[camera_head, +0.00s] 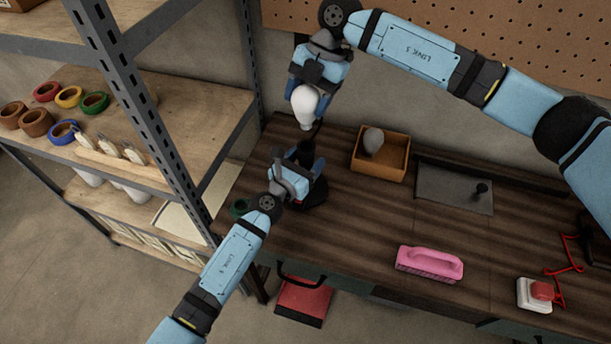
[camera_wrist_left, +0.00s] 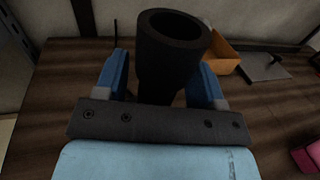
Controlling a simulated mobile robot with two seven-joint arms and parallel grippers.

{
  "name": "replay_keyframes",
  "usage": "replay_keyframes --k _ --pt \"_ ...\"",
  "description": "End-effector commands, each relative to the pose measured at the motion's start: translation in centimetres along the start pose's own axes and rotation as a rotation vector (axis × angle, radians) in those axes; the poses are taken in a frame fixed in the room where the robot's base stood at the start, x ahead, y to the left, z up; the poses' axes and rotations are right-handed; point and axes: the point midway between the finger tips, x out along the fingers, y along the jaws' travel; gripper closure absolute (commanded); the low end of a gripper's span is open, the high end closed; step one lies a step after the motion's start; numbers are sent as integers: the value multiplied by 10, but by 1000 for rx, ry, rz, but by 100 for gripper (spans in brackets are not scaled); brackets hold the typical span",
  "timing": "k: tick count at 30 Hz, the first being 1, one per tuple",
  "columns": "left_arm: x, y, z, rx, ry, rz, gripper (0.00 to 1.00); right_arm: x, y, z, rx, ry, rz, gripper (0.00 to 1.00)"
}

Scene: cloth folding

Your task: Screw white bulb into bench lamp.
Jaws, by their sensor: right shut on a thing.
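The white bulb (camera_head: 306,106) hangs from my right gripper (camera_head: 306,88), which is shut on it. Its wide part is up at the fingers and its narrow end points down. The black lamp socket (camera_head: 305,148) stands below the bulb, apart from it, and its open round mouth (camera_wrist_left: 178,25) faces up in the left wrist view. The lamp's dark base (camera_head: 315,197) rests on the bench. My left gripper (camera_head: 303,166) has a finger on each side of the socket's lower part, with a narrow gap visible beside the left finger (camera_wrist_left: 116,72). The far sides of the socket are hidden.
A wooden box (camera_head: 396,160) with a grey bulb (camera_head: 373,141) stands right of the lamp. A grey plate (camera_head: 450,190), a pink brush (camera_head: 430,263) and a red-and-white switch (camera_head: 537,293) lie farther right. A metal shelf (camera_head: 165,140) stands close on the left.

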Motion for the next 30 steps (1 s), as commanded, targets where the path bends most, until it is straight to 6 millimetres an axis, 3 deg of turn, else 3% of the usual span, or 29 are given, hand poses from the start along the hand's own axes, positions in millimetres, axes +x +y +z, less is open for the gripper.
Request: replay_keyframes --k 1,7,11,21,30 --pt "0 0 0 0 0 0 48 0 0 0 0 0 0 61" --pt "0 0 0 0 0 0 94 0 0 0 0 0 0 61" --pt "0 0 0 0 0 0 95 3 -1 1 0 1 0 61" --pt "0 0 0 1 1 -1 95 43 -10 18 1 10 3 61" --pt "0 0 0 1 1 -1 95 45 -10 19 0 8 4 61"
